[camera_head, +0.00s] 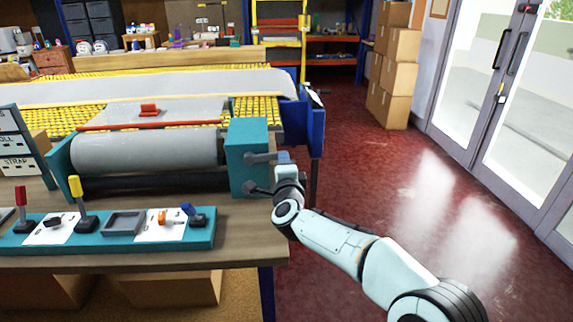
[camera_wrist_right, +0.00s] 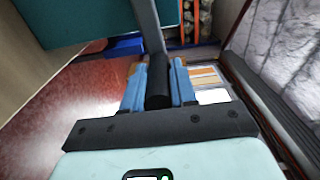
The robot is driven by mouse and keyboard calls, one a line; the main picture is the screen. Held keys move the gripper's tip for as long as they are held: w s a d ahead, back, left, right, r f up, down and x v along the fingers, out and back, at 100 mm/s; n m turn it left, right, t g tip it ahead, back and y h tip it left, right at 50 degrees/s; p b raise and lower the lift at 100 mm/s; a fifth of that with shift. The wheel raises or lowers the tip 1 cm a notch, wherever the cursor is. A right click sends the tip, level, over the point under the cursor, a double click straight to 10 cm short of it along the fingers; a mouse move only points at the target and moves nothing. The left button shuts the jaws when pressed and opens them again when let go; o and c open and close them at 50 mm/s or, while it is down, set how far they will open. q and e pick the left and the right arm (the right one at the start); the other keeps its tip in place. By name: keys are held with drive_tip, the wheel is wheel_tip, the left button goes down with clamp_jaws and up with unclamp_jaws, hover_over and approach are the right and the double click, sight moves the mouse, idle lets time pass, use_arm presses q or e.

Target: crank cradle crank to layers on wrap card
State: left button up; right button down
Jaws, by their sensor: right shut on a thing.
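The teal cradle end box (camera_head: 248,150) stands at the right end of a grey roll (camera_head: 145,151) on the bench. An upper crank (camera_head: 262,157) and a lower crank (camera_head: 258,189) stick out of its right side. My right gripper (camera_head: 284,157) is beside the box, at the upper crank's outer end. In the right wrist view its blue fingers (camera_wrist_right: 158,88) are shut on a black crank handle (camera_wrist_right: 158,82), with a grey crank arm (camera_wrist_right: 147,25) leading from it. A sign with white labels (camera_head: 18,142), reading in part "ROLL" and "STRAP", stands at the left edge. My left gripper is not in view.
A teal control panel (camera_head: 110,246) with red, yellow and blue levers lies along the bench front. A red-handled block (camera_head: 149,110) sits on the grey sheet behind the roll. Cardboard boxes (camera_head: 397,75) stand by the glass doors. The red floor (camera_head: 400,170) at right is clear.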

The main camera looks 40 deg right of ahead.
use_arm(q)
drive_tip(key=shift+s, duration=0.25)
use_arm(e)
drive_tip(key=shift+a+f, duration=0.15)
drive_tip(key=shift+f, duration=0.2)
drive_tip(key=c, duration=0.9)
unclamp_jaws()
drive_tip(key=shift+w+r, duration=0.1)
drive_tip(key=shift+w, duration=0.05)
drive_tip(key=shift+s, duration=0.2)
drive_tip(key=shift+s+a+r, duration=0.1)
drive_tip(key=shift+s+a, duration=0.1)
drive_tip(key=shift+s, duration=0.05)
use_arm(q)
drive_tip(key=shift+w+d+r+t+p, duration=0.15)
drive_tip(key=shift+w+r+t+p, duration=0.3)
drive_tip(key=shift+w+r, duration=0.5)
use_arm(e)
drive_tip(key=v, duration=1.2)
drive_tip(key=shift+s, duration=0.3)
